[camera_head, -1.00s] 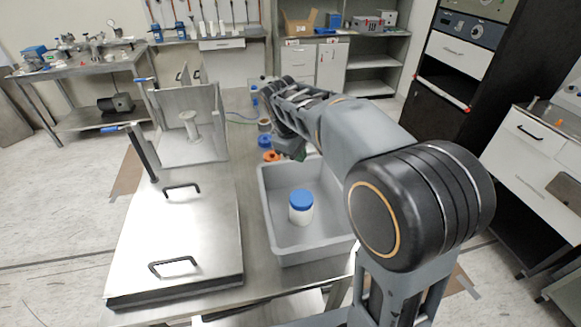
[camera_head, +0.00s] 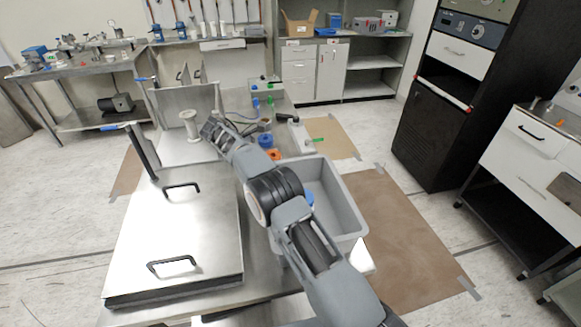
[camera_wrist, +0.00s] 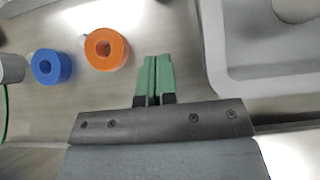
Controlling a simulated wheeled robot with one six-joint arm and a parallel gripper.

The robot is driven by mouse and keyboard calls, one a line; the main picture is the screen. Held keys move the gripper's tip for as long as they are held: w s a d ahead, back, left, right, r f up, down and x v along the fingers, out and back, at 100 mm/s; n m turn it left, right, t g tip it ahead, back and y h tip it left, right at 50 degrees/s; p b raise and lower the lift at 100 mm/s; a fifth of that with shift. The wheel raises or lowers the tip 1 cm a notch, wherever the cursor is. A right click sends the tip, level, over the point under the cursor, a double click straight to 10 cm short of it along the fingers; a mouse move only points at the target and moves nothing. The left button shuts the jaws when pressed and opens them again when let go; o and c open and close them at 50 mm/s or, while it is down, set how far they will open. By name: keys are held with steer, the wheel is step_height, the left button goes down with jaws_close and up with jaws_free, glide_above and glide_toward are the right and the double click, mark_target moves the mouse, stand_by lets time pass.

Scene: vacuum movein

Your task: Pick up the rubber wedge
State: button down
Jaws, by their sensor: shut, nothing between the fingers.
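I cannot make out the rubber wedge in either view. In the wrist view my gripper (camera_wrist: 154,80) has its green fingers closed together, with nothing between them. It is over the bare metal bench (camera_wrist: 130,22), between an orange ring (camera_wrist: 107,49) on the left and the grey bin (camera_wrist: 214,75) on the right. In the head view my arm crosses the bin's left side, and the fingertips cannot be made out.
A blue ring (camera_wrist: 52,68) lies beside the orange one. A blue-lidded container (camera_head: 309,198) in the bin is mostly hidden by my arm. A steel lid with black handles (camera_head: 180,235) covers the bench's left front. A white spool (camera_head: 190,125) stands behind it.

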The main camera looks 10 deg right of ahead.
steer(key=x, duration=0.9)
steer(key=shift+d, duration=0.15)
steer(key=shift+d+r+p, duration=0.1)
steer(key=shift+d+p, duration=0.4)
steer(key=shift+d, duration=1.4)
steer(key=d, duration=0.7)
steer(key=shift+p, duration=0.35)
steer(key=shift+a, duration=0.15)
